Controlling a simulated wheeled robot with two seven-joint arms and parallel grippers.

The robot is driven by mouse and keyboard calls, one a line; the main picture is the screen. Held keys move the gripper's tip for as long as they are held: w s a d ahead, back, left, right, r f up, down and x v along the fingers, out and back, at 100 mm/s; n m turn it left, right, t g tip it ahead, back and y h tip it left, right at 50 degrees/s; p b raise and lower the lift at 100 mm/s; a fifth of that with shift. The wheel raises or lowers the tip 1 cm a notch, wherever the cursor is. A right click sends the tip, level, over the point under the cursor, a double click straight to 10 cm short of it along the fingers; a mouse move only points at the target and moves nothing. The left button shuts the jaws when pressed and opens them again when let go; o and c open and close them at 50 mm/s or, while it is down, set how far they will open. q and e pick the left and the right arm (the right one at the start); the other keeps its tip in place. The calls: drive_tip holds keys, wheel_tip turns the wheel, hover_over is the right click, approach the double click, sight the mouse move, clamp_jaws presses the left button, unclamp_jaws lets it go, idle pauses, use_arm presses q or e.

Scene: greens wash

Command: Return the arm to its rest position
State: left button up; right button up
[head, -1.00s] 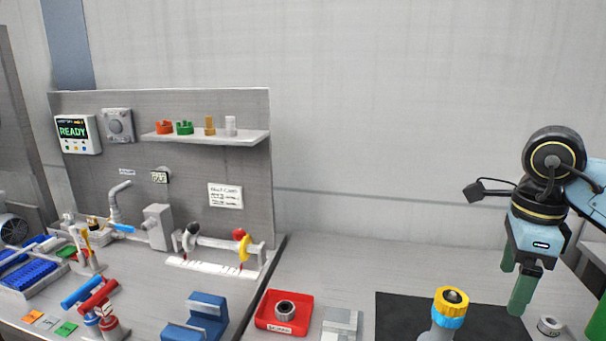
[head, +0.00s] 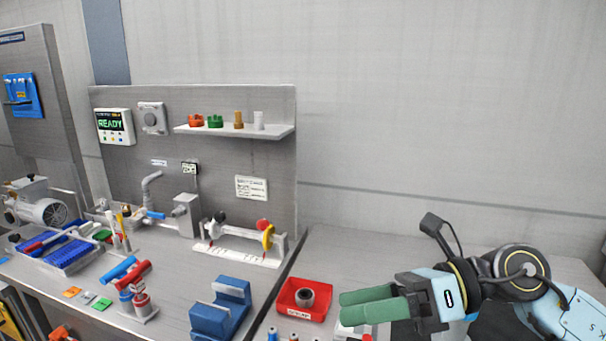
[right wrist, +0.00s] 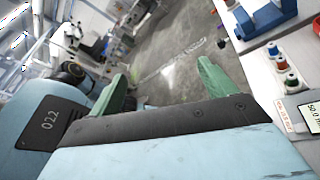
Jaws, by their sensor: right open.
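My right gripper (head: 372,306) comes in from the right in the head view. Its green fingers point left, above the bench beside the red tray. In the right wrist view its two green fingers (right wrist: 160,85) stand well apart with nothing between them, and floor shows beyond. My left gripper is in neither view.
A red tray (head: 284,311) holding a dark ring (head: 306,298) sits just left of my fingers. A blue cradle (head: 211,318) stands further left. A grey back panel (head: 225,165) carries a shelf (head: 240,131) and a READY display (head: 114,127). The bench's back right is clear.

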wheel_tip(320, 180, up, 4)
drive_tip(key=a+m+t+y, duration=0.2)
drive_tip(key=m+t+y, duration=0.2)
drive_tip(key=m+y, duration=0.1)
drive_tip(key=w+d+m+t+h, duration=0.4)
drive_tip(key=w+d+m+t, duration=0.1)
drive_tip(key=m+t, duration=0.95)
drive_tip(key=d+f+m+g+h, duration=0.1)
drive_tip(key=d+f+m+h, duration=0.4)
drive_tip(key=f+m+h, duration=0.4)
drive_tip(key=d+f+m+g+h, duration=0.1)
drive_tip(key=d+f+m+h, duration=0.5)
drive_tip(key=m, duration=0.4)
drive_tip(key=s+f+m+g+h, duration=0.1)
drive_tip(key=s+f+m+g, duration=0.6)
drive_tip(key=s+f+g, duration=1)
drive_tip(key=s+f+t, duration=0.1)
drive_tip(key=s+f, duration=0.2)
drive_tip(key=f, duration=1)
drive_tip(key=s+f+t, duration=0.2)
drive_tip(key=s+f, duration=0.2)
drive_tip(key=f, duration=0.9)
drive_tip(key=s+d+f+n+g, duration=0.1)
drive_tip(key=s+d+f, duration=0.2)
drive_tip(key=s+f, duration=1.3)
drive_tip(key=shift+s+d+h+b, duration=0.15)
drive_tip(key=shift+s+h+b, duration=0.1)
drive_tip(key=shift+h+b, duration=0.05)
